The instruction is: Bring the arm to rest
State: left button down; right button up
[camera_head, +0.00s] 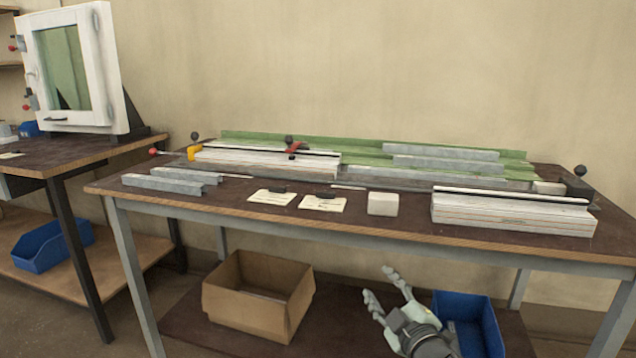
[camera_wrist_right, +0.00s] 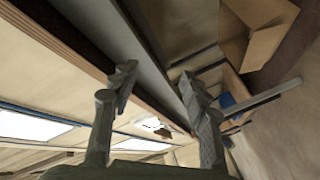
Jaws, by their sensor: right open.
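My right gripper (camera_head: 383,287) shows at the lower right of the head view, in front of the bench and below its top. Its fingers are spread, with nothing between them. In the right wrist view the two fingers of my right gripper (camera_wrist_right: 158,82) stand apart and empty, with the bench's edge beyond them. The profile clamp bench (camera_head: 330,222) carries the clamp fixture and does not touch the gripper as far as I can tell. My left gripper is in neither view.
Metal profiles (camera_head: 165,184), white blocks (camera_head: 510,213) and cards (camera_head: 272,197) lie on the bench. Below stand a cardboard box (camera_head: 258,300) and a blue bin (camera_head: 470,318), the bin close behind my right gripper. A white framed door unit (camera_head: 75,70) stands on the left table.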

jog(key=s+d+f+m+g+h, duration=0.25)
jog(key=s+d+f+m, duration=0.35)
jog(key=f, duration=0.5)
jog(key=s+d+f+m+g+h, duration=0.1)
jog(key=s+d+f+g+h, duration=0.2)
jog(key=s+f, duration=0.65)
jog(key=s+d+f+m+g, duration=0.2)
jog(key=s+f+g, duration=0.2)
jog(key=s+f, duration=0.3)
jog(key=s+d+f+m+g, duration=0.2)
jog(key=s+f+g, duration=0.2)
jog(key=s, duration=0.9)
notch_tip(320, 180, down, 3)
jog(key=shift+s+d+r, duration=0.1)
jog(key=shift+s+d, duration=0.15)
jog(key=shift+s, duration=0.05)
